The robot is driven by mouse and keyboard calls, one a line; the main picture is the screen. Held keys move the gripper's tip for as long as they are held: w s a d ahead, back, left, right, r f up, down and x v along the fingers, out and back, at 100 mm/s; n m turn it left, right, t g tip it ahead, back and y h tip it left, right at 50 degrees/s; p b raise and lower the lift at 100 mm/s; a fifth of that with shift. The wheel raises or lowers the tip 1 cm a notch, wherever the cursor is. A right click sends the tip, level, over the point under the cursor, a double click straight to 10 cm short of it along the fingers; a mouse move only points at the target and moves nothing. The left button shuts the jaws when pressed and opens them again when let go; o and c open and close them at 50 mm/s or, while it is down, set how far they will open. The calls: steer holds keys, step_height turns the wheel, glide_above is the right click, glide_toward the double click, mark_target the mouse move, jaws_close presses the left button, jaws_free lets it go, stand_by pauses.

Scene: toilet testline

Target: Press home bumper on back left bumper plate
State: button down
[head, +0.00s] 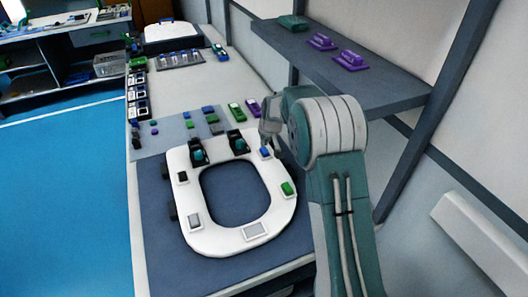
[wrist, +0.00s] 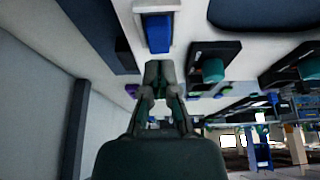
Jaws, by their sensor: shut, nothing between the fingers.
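A white toilet seat (head: 222,245) lies on a dark blue mat (head: 160,250). A blue bumper (head: 265,152) sits on a light plate at the seat's far right corner in the head view. In the wrist view the blue bumper (wrist: 158,32) shows just beyond my fingertips, in its pale frame. Whether it is fully seated I cannot tell. My gripper (head: 270,142) is shut and empty, right by this bumper in the head view. In the wrist view my gripper (wrist: 160,70) points at the bumper's near edge; contact is unclear.
Two black hinges with teal parts, left (head: 198,152) and right (head: 238,142), stand beside the bumper. A shelf (head: 345,65) on the right wall holds purple parts.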

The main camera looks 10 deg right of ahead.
mark_target(265, 150)
steer(key=shift+f, duration=1.3)
stand_by(0.9)
steer(key=shift+r, duration=4.05)
